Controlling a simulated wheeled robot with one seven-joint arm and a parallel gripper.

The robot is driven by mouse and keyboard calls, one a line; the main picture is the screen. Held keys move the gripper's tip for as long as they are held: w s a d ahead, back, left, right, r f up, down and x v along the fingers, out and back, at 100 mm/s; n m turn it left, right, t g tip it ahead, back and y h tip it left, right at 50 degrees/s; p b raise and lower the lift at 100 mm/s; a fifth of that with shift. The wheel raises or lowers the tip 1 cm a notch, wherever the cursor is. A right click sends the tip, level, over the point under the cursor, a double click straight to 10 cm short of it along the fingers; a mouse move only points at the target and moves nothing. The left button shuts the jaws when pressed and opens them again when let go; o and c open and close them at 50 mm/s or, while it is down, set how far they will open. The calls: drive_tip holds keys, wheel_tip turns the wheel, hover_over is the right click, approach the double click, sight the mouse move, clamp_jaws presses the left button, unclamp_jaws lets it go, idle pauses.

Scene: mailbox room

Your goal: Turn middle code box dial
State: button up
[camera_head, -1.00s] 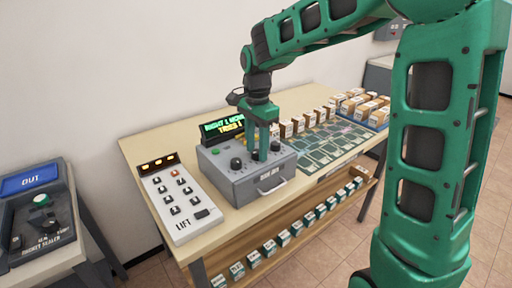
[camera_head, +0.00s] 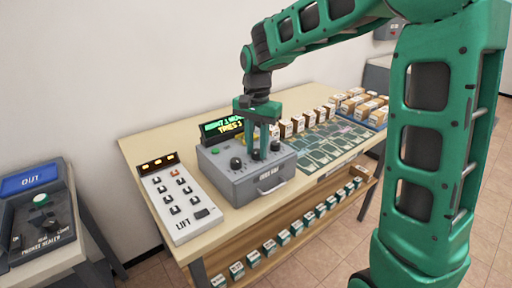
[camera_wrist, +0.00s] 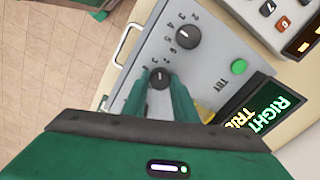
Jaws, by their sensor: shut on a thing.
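The grey code box (camera_head: 245,180) stands on the table with a front handle and black dials on top. The left dial (camera_head: 237,163) is uncovered and also shows in the wrist view (camera_wrist: 187,35). My gripper (camera_head: 263,155) points down over the box. The middle dial (camera_wrist: 160,76) sits between its fingers in the wrist view, and the gripper is shut on it. The fingers partly hide the numbers around it. The right dial (camera_head: 275,147) is beside the fingers. A green button (camera_wrist: 239,67) lies on the box top.
A dark display (camera_head: 222,128) with lit text, "RIGHT" readable in the wrist view, stands behind the box. The white LIFT keypad (camera_head: 180,203) is at the left. A green gridded mat (camera_head: 325,150) and several small boxes (camera_head: 300,123) are at the right.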

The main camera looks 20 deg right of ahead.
drive_tip(key=n, duration=0.3)
drive_tip(key=shift+w+a+r+n, duration=0.1)
drive_tip(key=shift+w+r+n, duration=0.1)
drive_tip(key=shift+n, duration=0.2)
drive_tip(key=n, duration=0.3)
drive_tip(key=shift+n, duration=0.3)
drive_tip(key=n, duration=0.3)
drive_tip(key=shift+n, duration=0.4)
drive_tip(key=n, duration=0.3)
drive_tip(key=shift+n, duration=0.3)
drive_tip(key=n, duration=1.2)
drive_tip(key=shift+d, duration=0.2)
drive_tip(key=shift+n, duration=0.3)
drive_tip(key=o, duration=1)
drive_tip(key=shift+f, duration=0.1)
drive_tip(key=shift+o, duration=0.2)
